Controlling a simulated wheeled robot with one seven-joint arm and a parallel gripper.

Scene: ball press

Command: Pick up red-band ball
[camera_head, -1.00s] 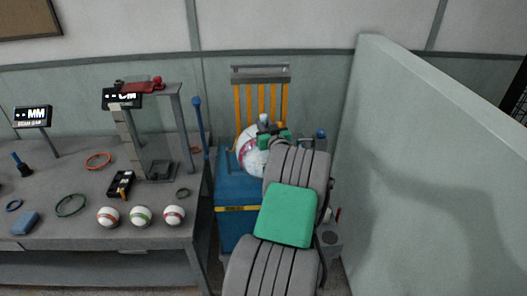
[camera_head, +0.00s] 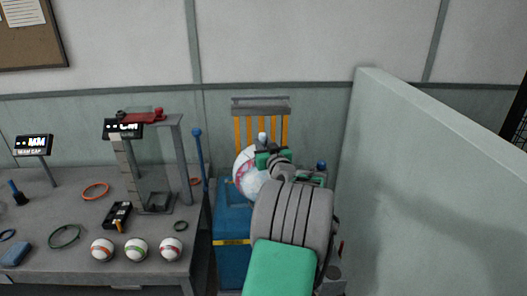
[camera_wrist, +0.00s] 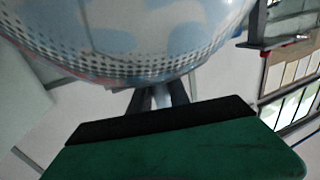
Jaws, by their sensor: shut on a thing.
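A large white ball with red and pale-blue markings (camera_head: 247,173) is above the blue box. It fills the top of the wrist view (camera_wrist: 130,35), where a dotted pattern shows. My gripper (camera_head: 264,157) is at its upper right side and is shut on it; the fingertips are mostly hidden against the ball. Three small white balls stand in a row at the front of the table: one with an orange-red band (camera_head: 102,250), one with a green band (camera_head: 136,250), and one with a red band (camera_head: 171,248). My gripper is well to the right of these.
The blue box (camera_head: 232,228) stands between the grey table (camera_head: 60,275) and a pale partition (camera_head: 420,170) on the right. A press frame (camera_head: 180,160) stands on the table, with several rings and small tools. Yellow slats (camera_head: 240,130) rise behind the ball.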

